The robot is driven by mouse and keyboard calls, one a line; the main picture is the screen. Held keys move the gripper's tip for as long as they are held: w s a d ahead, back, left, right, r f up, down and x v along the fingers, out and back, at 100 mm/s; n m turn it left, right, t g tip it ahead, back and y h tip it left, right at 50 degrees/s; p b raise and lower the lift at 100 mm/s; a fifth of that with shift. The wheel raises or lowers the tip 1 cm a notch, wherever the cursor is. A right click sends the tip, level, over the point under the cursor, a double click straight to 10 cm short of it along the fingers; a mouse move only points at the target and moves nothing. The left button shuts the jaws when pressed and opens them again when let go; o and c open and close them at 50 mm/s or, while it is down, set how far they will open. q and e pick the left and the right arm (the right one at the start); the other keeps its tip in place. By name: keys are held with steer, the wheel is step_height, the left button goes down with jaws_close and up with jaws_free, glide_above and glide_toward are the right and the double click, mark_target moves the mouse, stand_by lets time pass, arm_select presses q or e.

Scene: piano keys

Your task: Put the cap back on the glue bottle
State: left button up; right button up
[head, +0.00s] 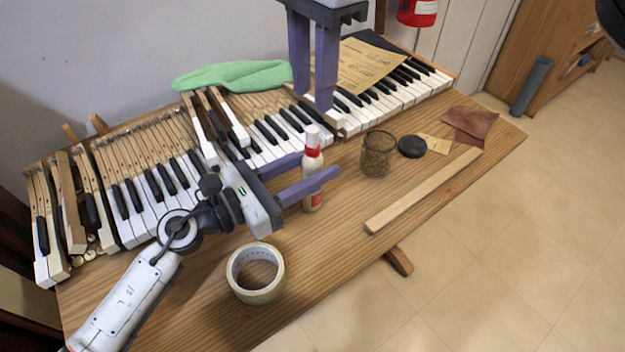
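The glue bottle (313,168) stands upright on the wooden workbench, with a white body, a red label and a red collar. A white tapered piece, apparently the cap (312,134), sits on top above the collar; I cannot tell how firmly it is seated. My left gripper (318,166) reaches in from the left with its fingers on either side of the body, seemingly closed on it. The near finger hides part of the label. My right gripper (313,98) points down above the bottle.
Piano keys (150,195) line the back of the bench. A tape roll (238,280) lies front left. A glass jar (377,160), its black lid (411,146), sandpaper (470,122) and a wooden strip (425,190) lie to the right. A green cloth (235,75) drapes behind.

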mark_target(313, 129)
arm_select(q)
jaws_close()
arm_select(e)
steer(key=n, duration=0.9)
steer(key=shift+f, duration=0.15)
steer(key=shift+f, duration=3.9)
jaws_close()
